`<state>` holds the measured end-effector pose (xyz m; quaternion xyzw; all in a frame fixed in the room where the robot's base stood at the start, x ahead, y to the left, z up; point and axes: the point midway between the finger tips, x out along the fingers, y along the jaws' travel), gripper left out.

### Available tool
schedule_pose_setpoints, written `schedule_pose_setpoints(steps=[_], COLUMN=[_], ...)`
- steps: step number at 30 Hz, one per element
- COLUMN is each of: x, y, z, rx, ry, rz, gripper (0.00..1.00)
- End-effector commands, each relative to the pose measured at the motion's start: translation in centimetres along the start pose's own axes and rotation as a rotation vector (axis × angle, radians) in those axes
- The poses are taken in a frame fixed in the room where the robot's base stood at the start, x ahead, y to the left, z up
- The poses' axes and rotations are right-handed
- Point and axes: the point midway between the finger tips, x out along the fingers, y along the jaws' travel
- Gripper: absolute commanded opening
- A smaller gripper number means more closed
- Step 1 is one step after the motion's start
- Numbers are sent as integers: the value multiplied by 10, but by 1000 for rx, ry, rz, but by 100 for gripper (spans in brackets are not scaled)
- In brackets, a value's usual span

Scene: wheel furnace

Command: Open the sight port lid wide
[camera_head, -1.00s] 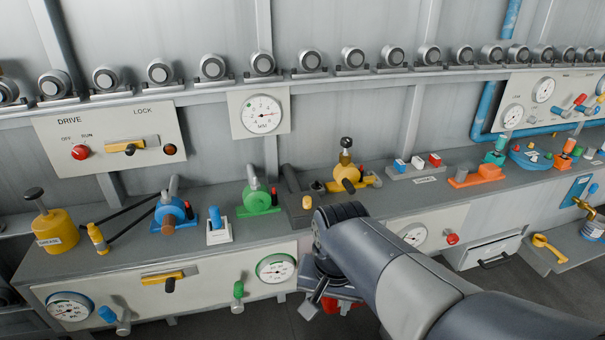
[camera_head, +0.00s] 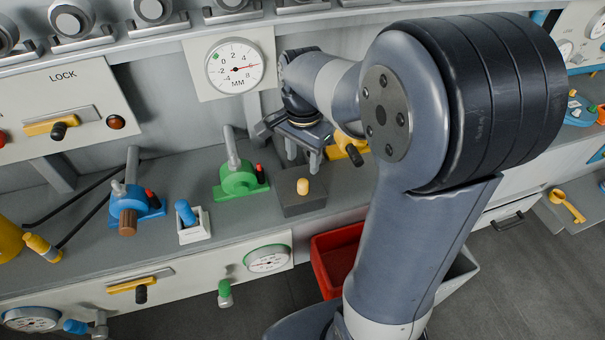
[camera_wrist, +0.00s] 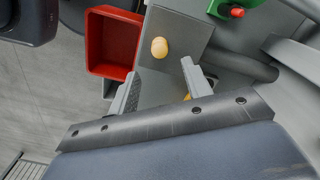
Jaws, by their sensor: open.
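My gripper (camera_head: 303,163) is open and empty, above and behind the knob in the head view. In the wrist view my gripper (camera_wrist: 160,68) has its two fingers apart, with the knob in line with the gap, not between them. The lid appears flat; its hinge is unclear.
A green valve (camera_head: 239,181) stands close left of the block, and a yellow fitting (camera_head: 343,146) lies behind my gripper. A red bin (camera_head: 335,262) is below the bench edge. A dark cylinder (camera_wrist: 245,67) lies beside the block. A dial gauge (camera_head: 236,66) hangs above.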

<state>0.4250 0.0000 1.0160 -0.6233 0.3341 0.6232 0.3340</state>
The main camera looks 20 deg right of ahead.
Motion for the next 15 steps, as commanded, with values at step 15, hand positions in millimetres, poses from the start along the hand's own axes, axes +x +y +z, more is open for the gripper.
schedule_pose_setpoints(steps=[15], x=[86], y=[1], z=[0], rx=[-2], ry=[-2], rz=[2], gripper=[47])
